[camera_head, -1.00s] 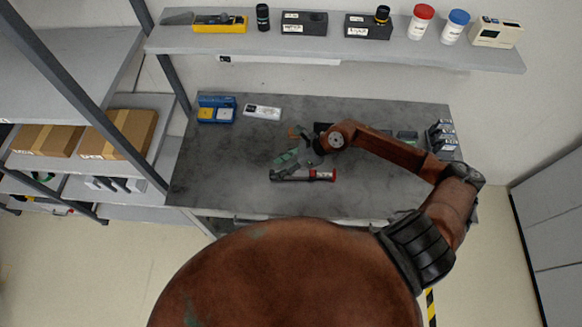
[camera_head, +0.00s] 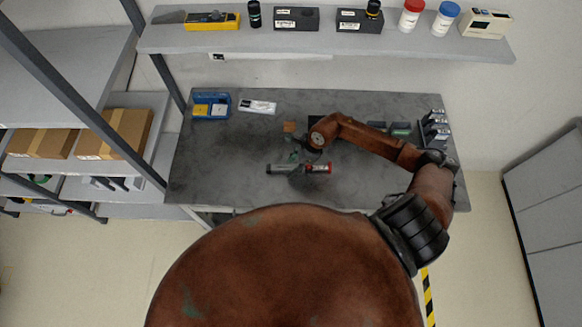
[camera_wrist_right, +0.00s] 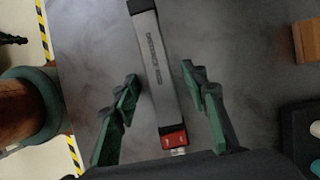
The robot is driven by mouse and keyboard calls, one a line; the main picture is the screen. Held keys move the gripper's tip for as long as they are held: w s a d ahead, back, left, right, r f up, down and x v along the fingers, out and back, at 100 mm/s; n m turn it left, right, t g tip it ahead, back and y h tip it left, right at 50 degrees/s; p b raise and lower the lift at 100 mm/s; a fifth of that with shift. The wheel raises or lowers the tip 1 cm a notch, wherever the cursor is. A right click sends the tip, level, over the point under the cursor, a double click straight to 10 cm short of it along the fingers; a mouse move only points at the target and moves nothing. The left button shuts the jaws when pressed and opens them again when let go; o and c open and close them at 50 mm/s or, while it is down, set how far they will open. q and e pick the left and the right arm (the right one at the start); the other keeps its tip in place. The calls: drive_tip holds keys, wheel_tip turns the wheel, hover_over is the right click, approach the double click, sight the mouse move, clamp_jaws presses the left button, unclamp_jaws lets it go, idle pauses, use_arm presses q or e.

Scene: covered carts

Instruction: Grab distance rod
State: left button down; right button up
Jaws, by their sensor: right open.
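My right gripper (camera_wrist_right: 160,92) is open, with one green finger on each side of the rod and a gap to both. In the head view my right gripper (camera_head: 296,158) is over the rod, small and partly hidden by its wrist. My left gripper does not show.
The grey bench (camera_head: 220,170) is clear on its left. A blue bin (camera_head: 211,106) and a white box (camera_head: 258,107) stand at its back left. A brown block (camera_wrist_right: 306,40) lies beside the rod. Dark boxes (camera_head: 435,130) stand at the right edge. A shelf (camera_head: 400,43) hangs above.

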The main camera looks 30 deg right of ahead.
drive_tip(key=shift+c, duration=0.7)
clamp_jaws()
